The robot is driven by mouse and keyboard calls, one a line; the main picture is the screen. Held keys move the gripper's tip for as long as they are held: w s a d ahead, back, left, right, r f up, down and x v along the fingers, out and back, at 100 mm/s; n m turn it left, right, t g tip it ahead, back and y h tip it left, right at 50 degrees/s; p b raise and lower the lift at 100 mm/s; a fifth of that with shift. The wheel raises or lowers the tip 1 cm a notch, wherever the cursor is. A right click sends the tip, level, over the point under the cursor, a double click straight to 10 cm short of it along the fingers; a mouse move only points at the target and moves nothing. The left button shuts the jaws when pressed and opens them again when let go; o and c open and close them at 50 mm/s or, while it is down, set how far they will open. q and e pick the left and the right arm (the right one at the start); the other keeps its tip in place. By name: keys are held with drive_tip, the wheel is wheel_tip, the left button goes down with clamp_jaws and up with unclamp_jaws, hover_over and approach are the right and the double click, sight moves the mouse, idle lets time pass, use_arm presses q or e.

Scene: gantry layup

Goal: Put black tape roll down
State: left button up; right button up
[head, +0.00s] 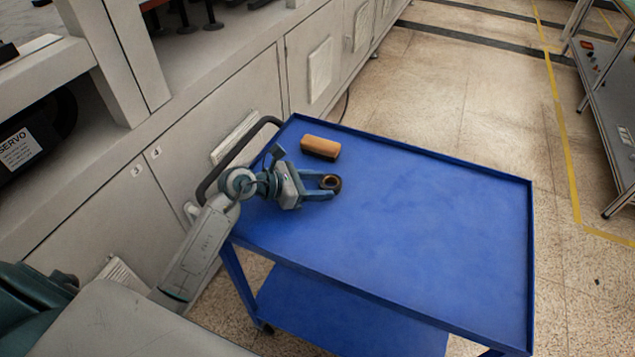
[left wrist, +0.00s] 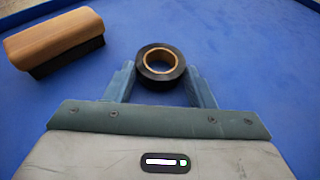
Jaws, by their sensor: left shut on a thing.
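The black tape roll (head: 331,183) has a tan core and is between the fingers of my left gripper (head: 325,187), over the blue cart's top near its left end. In the left wrist view the tape roll (left wrist: 160,66) lies flat, its hole facing up, with a finger of the left gripper (left wrist: 160,80) against each side. The gripper is shut on it. I cannot tell whether the roll touches the cart top or hangs just above it. My right gripper is not in view.
The blue cart (head: 430,215) has a low raised rim and a wide clear top to the right. A brush with a tan wooden back (head: 320,147) lies behind the roll; it also shows in the left wrist view (left wrist: 55,42). Grey machine cabinets (head: 255,90) stand along the left.

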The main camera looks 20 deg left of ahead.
use_arm(q)
drive_tip(key=shift+f, duration=0.2)
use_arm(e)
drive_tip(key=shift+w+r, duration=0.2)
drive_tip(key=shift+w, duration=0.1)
use_arm(q)
drive_tip(key=o, duration=1)
drive_tip(key=shift+c, duration=0.2)
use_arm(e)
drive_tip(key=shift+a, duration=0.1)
use_arm(q)
drive_tip(key=shift+r, duration=0.2)
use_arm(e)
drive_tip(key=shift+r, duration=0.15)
